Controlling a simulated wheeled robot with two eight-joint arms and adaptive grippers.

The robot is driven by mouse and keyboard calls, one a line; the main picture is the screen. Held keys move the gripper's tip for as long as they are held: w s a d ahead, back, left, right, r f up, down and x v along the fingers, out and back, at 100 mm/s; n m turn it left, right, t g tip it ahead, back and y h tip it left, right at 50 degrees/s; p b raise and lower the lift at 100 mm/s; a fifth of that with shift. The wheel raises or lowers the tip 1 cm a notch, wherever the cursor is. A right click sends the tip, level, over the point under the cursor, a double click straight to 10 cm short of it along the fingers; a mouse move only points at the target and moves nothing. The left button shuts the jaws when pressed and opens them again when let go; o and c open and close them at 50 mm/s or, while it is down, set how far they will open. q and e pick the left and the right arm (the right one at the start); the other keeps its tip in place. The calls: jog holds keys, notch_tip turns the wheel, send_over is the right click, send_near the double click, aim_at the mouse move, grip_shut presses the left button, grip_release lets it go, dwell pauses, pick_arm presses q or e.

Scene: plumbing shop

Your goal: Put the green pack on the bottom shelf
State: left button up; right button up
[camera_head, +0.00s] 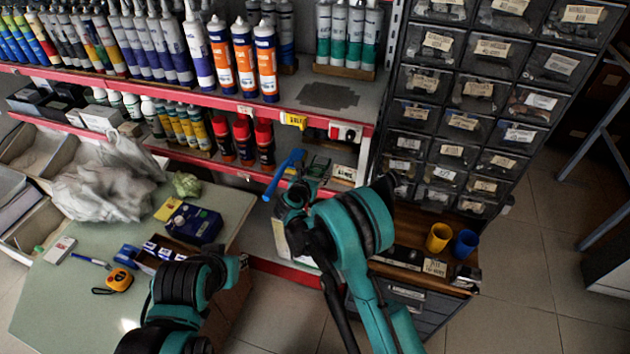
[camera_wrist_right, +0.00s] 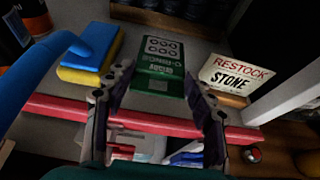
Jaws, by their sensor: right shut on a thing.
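The green pack (camera_wrist_right: 160,65), a dark green box with an O-rings label, is between the fingertips of my right gripper (camera_wrist_right: 160,82) at the shelf. My right gripper is shut on it; whether the pack's underside touches the shelf is hard to tell. In the head view my right gripper (camera_head: 299,192) is at the front of the lower shelf, and the pack (camera_head: 318,166) shows just beyond it, small and partly hidden. The lower shelf has a red front edge (camera_wrist_right: 60,108). My left arm is at the lower left over the table; its fingers are not clear.
A blue-and-yellow sponge (camera_wrist_right: 90,55) lies left of the pack. A restock card (camera_wrist_right: 238,76) stands right of it. A blue curved handle (camera_head: 284,174) is close by my right gripper. The green table (camera_head: 60,300) holds a tape measure (camera_head: 119,280) and boxes.

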notch_tip(320, 180, down, 2)
jog(key=shift+f+b, duration=0.25)
jog(key=shift+b, duration=0.05)
jog(key=shift+f, duration=0.15)
jog(key=o, duration=0.9)
